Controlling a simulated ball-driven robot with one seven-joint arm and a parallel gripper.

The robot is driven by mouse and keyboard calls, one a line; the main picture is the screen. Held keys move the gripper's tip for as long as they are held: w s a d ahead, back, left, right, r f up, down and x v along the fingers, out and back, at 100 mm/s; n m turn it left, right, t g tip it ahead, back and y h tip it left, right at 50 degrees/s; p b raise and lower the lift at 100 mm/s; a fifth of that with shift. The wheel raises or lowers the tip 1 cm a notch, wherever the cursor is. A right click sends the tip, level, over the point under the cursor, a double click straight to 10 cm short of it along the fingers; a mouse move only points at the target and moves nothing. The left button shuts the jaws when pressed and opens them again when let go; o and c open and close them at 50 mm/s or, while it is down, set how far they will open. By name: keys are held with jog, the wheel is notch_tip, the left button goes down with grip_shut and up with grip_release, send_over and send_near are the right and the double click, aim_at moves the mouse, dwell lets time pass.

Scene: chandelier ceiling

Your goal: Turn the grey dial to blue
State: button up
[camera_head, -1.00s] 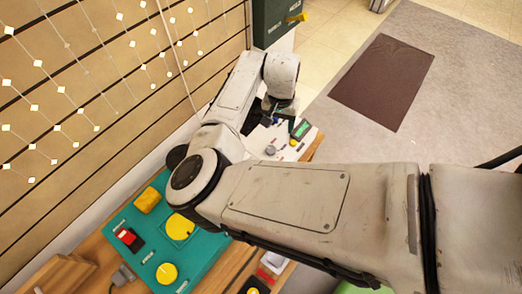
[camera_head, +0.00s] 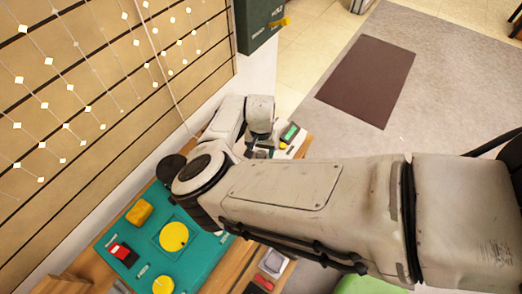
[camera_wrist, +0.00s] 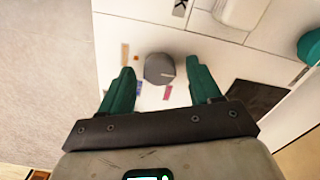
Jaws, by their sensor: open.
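The grey dial (camera_wrist: 159,68) is a round grey knob on a white panel (camera_wrist: 120,30) in the wrist view. Small coloured labels lie around it: an orange one (camera_wrist: 125,54) at upper left, a blue one (camera_wrist: 139,89) at lower left and a red one (camera_wrist: 167,92) below. My gripper (camera_wrist: 158,78) is open, with one green finger on each side of the dial. I see gaps between the fingers and the dial; I cannot tell the height of the fingertips over the panel.
In the head view a teal board (camera_head: 205,250) with yellow dials (camera_head: 174,237) and a red switch (camera_head: 119,251) lies at lower left. A device with a green screen (camera_head: 290,132) stands beyond my arm. A slatted wall (camera_head: 80,100) borders the left side.

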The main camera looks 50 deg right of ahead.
jog(key=c, duration=1)
jog(key=shift+c, duration=0.2)
jog(key=m, duration=0.5)
jog(key=shift+f+m+b, duration=0.1)
jog(key=shift+m+b, duration=0.2)
jog(key=shift+m, duration=0.1)
jog(key=m, duration=0.5)
jog(key=shift+m, duration=0.4)
jog(key=o, duration=1)
